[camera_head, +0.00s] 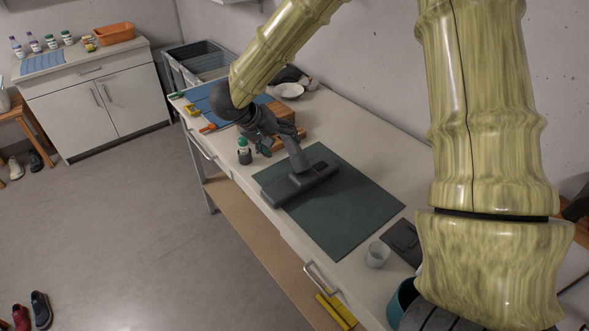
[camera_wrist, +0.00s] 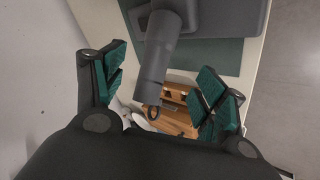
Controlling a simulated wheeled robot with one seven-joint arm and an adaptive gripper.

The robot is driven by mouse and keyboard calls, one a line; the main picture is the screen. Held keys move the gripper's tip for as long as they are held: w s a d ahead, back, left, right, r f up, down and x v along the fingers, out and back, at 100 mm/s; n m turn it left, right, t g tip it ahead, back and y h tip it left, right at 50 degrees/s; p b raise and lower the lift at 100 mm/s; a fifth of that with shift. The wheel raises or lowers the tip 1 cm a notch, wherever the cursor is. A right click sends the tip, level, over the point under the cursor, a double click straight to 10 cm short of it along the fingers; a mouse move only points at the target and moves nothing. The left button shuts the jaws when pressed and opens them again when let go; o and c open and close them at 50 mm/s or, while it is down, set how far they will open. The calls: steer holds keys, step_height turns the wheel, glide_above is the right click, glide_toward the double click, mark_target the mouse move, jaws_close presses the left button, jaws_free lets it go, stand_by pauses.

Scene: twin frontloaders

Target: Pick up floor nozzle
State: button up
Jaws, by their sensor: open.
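The dark grey floor nozzle (camera_head: 301,184) lies on the dark green mat (camera_head: 350,217) on the long worktop, its neck rising toward my gripper (camera_head: 282,140). In the wrist view the nozzle's round neck (camera_wrist: 158,55) comes down between the two green-padded fingers of my gripper (camera_wrist: 163,85). The fingers are spread wide, with a visible gap on each side of the neck. The nozzle's wide head (camera_wrist: 225,18) is cut off by the top edge of that view.
A small dark bottle with a green cap (camera_head: 244,151) stands left of my gripper. A wooden block (camera_head: 288,116) is behind it. A clear cup (camera_head: 377,254) and a black flat item (camera_head: 402,240) are at the mat's near right. Grey bins (camera_head: 200,62) stand at the far end.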

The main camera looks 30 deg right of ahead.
mark_target(293, 148)
steer(key=shift+s+d+f+p, duration=0.2)
steer(key=shift+s+d+f, duration=0.15)
steer(key=shift+d+f, duration=0.15)
steer(key=shift+s+d+f+p, duration=0.15)
steer(key=shift+s+d+f, duration=0.2)
steer(key=shift+d, duration=0.25)
steer(key=shift+w+d+f, duration=0.25)
steer(key=shift+w+f, duration=0.75)
steer(key=shift+f, duration=0.15)
steer(key=shift+w+d+f+p, duration=0.15)
steer(key=shift+d+p, duration=0.1)
steer(key=shift+p, duration=0.1)
steer(key=shift+s+d+f+p, duration=0.25)
steer(key=shift+d+p, duration=0.3)
steer(key=shift+d, duration=0.1)
steer(key=x, duration=0.3)
steer(key=shift+w+a+f+p, duration=0.1)
steer(key=shift+w+f+p, duration=0.05)
steer(key=shift+w+p, duration=0.15)
steer(key=shift+s, duration=0.2)
steer(key=shift+c, duration=0.7)
steer(key=shift+w, duration=0.1)
steer(key=c, duration=0.7)
jaws_close()
